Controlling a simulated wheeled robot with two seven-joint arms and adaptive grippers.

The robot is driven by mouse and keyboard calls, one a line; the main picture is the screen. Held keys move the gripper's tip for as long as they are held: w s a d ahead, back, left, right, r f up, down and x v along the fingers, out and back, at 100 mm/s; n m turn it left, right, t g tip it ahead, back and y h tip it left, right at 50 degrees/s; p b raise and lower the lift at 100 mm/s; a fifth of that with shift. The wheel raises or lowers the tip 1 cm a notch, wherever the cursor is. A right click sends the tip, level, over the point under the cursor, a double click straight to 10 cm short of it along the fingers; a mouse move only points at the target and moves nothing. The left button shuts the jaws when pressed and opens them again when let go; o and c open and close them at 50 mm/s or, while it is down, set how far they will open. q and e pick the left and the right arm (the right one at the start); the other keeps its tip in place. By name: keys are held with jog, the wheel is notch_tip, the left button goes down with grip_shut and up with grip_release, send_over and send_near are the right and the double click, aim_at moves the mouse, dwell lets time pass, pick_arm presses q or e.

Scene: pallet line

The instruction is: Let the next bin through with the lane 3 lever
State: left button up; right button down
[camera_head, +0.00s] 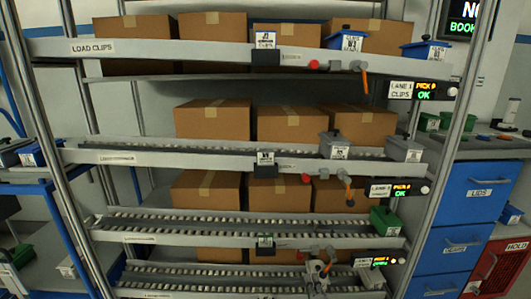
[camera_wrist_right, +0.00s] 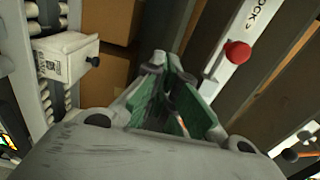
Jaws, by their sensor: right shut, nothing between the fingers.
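My right gripper (camera_head: 318,268) is just below the front rail of the third lane (camera_head: 250,240), near the lane's right end. It is shut and empty; its green-lined fingers (camera_wrist_right: 168,85) show together in the right wrist view. The lane 3 lever is mostly hidden around my gripper, and I cannot tell whether they touch. An orange piece (camera_wrist_right: 275,152) shows beside the fingers at lower right. A red knob (camera_wrist_right: 238,52) sits on the rail marked with a lock arrow. A green bin (camera_head: 385,220) stands at the right end of lane 3. My left gripper is not in view.
Grey bins (camera_head: 334,145) stand on lane 2 and blue bins (camera_head: 346,40) on lane 1. Orange levers (camera_head: 362,82) hang below those rails. A pale bin (camera_head: 370,278) stands on the lowest lane. Cardboard boxes (camera_head: 212,118) fill the back. Blue drawers (camera_head: 478,190) are at right.

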jog(key=shift+w+d, duration=0.1)
jog(key=shift+d, duration=2.8)
jog(key=s+p, duration=0.3)
jog(key=s, duration=0.5)
jog(key=shift+a, duration=0.45)
dwell(0.4)
jog(key=shift+a, duration=0.15)
